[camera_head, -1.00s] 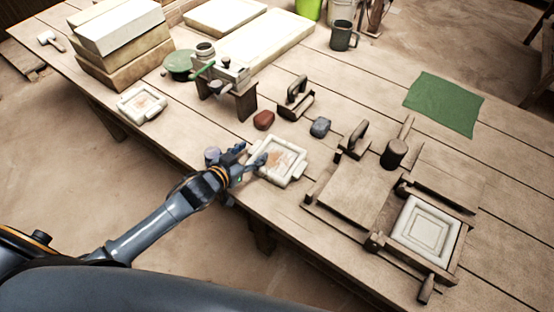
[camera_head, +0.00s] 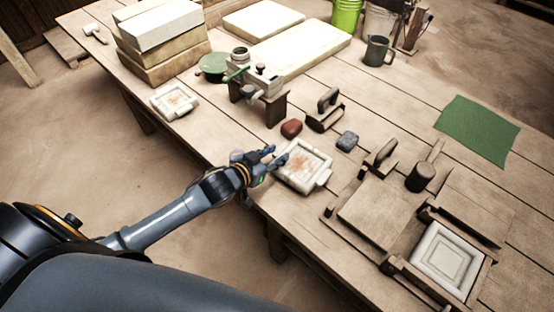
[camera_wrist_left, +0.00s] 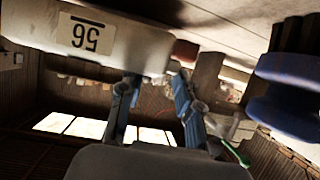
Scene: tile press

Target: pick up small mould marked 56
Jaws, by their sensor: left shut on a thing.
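The small mould (camera_head: 304,166) is a pale square frame with a rust-stained recess, near the table's front edge in the head view. In the left wrist view the mould (camera_wrist_left: 40,22) fills the top left, its side label reading 56 upside down. My left gripper (camera_head: 276,157) reaches it from the left and is shut on its near-left side. In the wrist view the gripper's fingers (camera_wrist_left: 157,80) stand on either side of the mould's projecting lug. I cannot tell whether the mould is clear of the table. My right gripper is not in view.
A similar small mould (camera_head: 175,101) lies farther left. A red-brown lump (camera_head: 291,128) and a grey lump (camera_head: 347,140) lie just behind the held mould. A wooden press frame with a white mould (camera_head: 447,256) is at right. A small clamp stand (camera_head: 257,88) is behind left.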

